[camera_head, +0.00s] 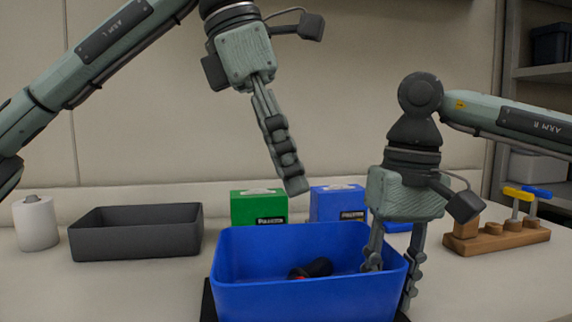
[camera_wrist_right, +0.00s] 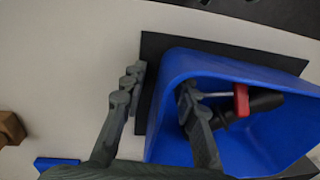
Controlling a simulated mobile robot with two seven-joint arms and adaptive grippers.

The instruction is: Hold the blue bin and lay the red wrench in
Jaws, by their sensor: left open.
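The blue bin (camera_head: 305,298) stands on a dark mat at the front middle; it also shows in the right wrist view (camera_wrist_right: 170,125). A tool with a red part, a dark grip and a metal shaft, seemingly the red wrench (camera_wrist_right: 241,100), lies inside the bin; in the head view (camera_head: 318,267) the front wall hides part of it. My left gripper (camera_head: 293,182) is open and empty above the bin, pointing down. My right gripper (camera_head: 390,275) straddles the bin's right wall, one finger inside and one outside. The wrist view shows a gap between the outer finger and the wall.
A dark grey tray (camera_head: 137,241) and a white roll (camera_head: 36,223) stand on the left. A green box (camera_head: 259,207) and a blue box (camera_head: 338,204) stand behind the bin. A wooden rack (camera_head: 500,237) with colored-handled tools stands on the right. The front left table is clear.

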